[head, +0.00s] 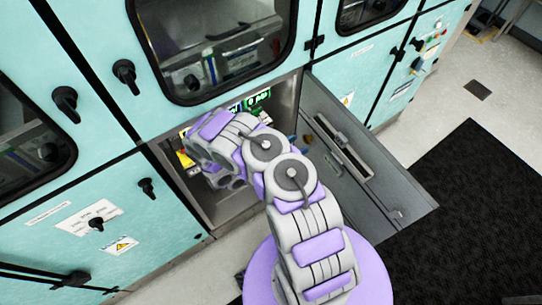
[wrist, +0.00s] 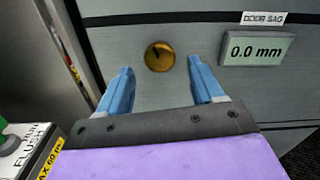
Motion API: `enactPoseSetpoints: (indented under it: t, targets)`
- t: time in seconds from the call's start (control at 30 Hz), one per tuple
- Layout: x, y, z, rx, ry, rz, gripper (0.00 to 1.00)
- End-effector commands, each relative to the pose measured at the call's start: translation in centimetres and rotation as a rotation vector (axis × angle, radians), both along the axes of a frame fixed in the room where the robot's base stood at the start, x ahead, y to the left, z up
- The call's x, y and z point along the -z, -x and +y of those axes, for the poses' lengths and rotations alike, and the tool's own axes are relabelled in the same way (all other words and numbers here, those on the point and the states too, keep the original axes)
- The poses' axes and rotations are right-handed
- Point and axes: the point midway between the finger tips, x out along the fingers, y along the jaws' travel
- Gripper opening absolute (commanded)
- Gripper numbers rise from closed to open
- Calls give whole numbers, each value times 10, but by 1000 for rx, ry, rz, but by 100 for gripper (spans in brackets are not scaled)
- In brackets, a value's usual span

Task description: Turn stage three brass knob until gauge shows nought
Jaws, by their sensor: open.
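A round brass knob (wrist: 159,56) with a dark mark on its face sits on a grey panel in the wrist view. To its right, a digital display (wrist: 256,50) reads 0.0 mm under a label "DOOR SAG". No stage number is legible here. My gripper (wrist: 160,68) is open, its two blue fingers apart on either side of the knob in the picture. I see no clear contact with the knob.
My arm reaches into an open bay (head: 237,207) in the teal cabinet. Its grey door (head: 365,165) is swung open to the right of the arm. A "FLUSH" labelled box (wrist: 25,145) is at lower left in the wrist view. A black mat (head: 470,200) lies on the floor.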

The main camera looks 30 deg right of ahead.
Motion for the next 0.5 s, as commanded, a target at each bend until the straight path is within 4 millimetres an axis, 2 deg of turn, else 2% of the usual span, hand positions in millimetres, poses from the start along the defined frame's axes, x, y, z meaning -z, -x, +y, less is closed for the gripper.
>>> enactPoseSetpoints:
  t: [0.1,0.5]
  targets:
    - [-2,-1,28,-7,-1,-3,66]
    - [0,1,114,-3,-5,-2,66]
